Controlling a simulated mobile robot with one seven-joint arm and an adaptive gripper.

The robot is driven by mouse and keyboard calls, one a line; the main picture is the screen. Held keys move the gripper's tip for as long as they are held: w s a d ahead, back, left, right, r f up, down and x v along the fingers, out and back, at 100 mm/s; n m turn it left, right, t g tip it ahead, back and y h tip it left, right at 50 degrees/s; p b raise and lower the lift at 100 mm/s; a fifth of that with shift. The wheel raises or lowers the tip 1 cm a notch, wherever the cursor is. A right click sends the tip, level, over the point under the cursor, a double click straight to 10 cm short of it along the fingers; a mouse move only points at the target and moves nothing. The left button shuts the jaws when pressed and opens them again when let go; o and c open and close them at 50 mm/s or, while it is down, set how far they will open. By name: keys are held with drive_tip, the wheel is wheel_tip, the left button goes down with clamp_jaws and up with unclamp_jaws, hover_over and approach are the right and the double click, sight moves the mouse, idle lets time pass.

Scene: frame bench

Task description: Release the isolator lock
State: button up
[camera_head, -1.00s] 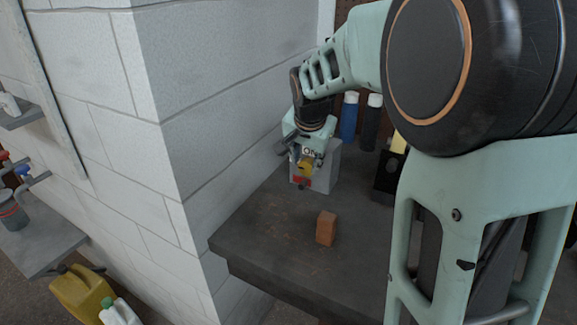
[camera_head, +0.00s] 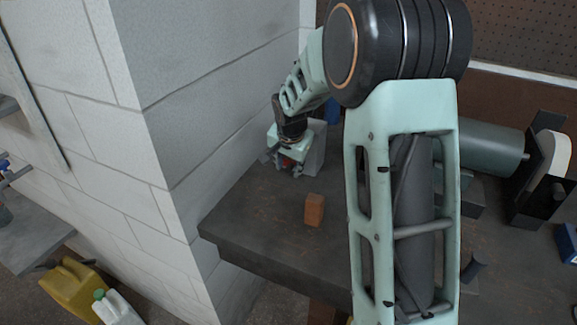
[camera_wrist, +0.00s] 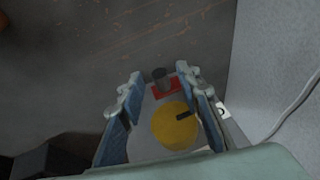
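The isolator is a grey box (camera_head: 316,150) on the bench, beside the pale block wall. My gripper (camera_head: 287,165) is at its front, and hides most of that face in the head view. In the wrist view, a round yellow knob (camera_wrist: 173,130) with a dark slot lies between my fingers. My gripper (camera_wrist: 158,72) is open, with one blue-padded finger on each side. I cannot tell whether either finger touches anything.
A reddish-brown block (camera_head: 315,210) stands on the dark bench (camera_head: 255,228), in front of the isolator. A thin pale cable (camera_wrist: 296,108) runs along the wall side. A large grey-green cylinder (camera_head: 485,147) and a grinder-like machine (camera_head: 541,175) stand at right. The bench's front left is clear.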

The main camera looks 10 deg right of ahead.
drive_tip(key=shift+f, duration=0.1)
drive_tip(key=shift+c, duration=0.7)
clamp_jaws()
drive_tip(key=shift+s+d+b, duration=0.3)
drive_tip(key=shift+s+d, duration=0.5)
drive_tip(key=shift+d, duration=0.3)
drive_tip(key=shift+s+d+b, duration=0.25)
drive_tip(key=shift+s+d, duration=0.5)
drive_tip(key=shift+d, duration=0.35)
drive_tip(key=shift+o, duration=0.7)
unclamp_jaws()
drive_tip(key=v, duration=1.2)
